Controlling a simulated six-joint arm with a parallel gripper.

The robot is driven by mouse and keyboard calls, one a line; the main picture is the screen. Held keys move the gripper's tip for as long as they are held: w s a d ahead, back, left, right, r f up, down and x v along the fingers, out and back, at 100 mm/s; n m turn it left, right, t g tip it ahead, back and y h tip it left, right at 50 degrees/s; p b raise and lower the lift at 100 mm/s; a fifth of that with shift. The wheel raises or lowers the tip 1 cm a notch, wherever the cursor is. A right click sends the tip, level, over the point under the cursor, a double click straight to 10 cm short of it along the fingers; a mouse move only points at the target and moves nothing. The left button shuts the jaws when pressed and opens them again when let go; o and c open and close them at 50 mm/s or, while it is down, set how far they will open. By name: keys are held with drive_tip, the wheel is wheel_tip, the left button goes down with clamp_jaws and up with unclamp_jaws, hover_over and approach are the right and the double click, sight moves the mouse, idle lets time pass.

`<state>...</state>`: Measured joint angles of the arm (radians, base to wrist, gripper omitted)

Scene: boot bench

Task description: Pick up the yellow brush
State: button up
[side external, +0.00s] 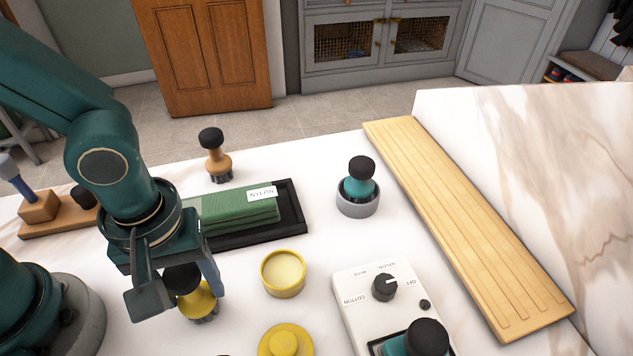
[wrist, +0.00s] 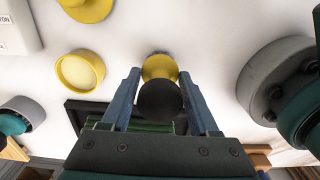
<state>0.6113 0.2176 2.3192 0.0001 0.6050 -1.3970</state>
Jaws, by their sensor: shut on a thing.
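The yellow brush (side external: 203,306) has a yellow body, a black knob and dark bristles pointing down. It is low over the white marble top at the lower left of the side view; I cannot tell whether the bristles touch the top. My gripper (side external: 180,288) comes down over it, one finger on each side, and is shut on it. In the wrist view the brush (wrist: 160,67) stands between the two blue fingers of my gripper (wrist: 160,78), its black knob towards the camera. The fingers partly hide the brush in the side view.
A black tray (side external: 293,212) with folded green cloth lies just behind. A yellow tin (side external: 283,285) and yellow lid (side external: 290,328) are to the right. A tan brush (side external: 216,165), a teal brush (side external: 358,187) in a grey cup, a white control box (side external: 352,292) and a wooden board (side external: 460,220) stand around.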

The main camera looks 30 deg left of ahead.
drive_tip(key=shift+r, duration=0.15)
drive_tip(key=shift+w+r, duration=0.1)
drive_tip(key=shift+r, duration=0.4)
drive_tip(key=r, duration=0.3)
drive_tip(key=shift+w+a+r, duration=0.1)
drive_tip(key=shift+a, duration=0.15)
drive_tip(key=w+a+r, duration=0.2)
drive_tip(key=a+r, duration=0.4)
drive_tip(key=a, duration=0.4)
drive_tip(key=shift+w+a+r, duration=0.25)
drive_tip(key=shift+w+a, duration=0.1)
drive_tip(key=shift+w, duration=0.05)
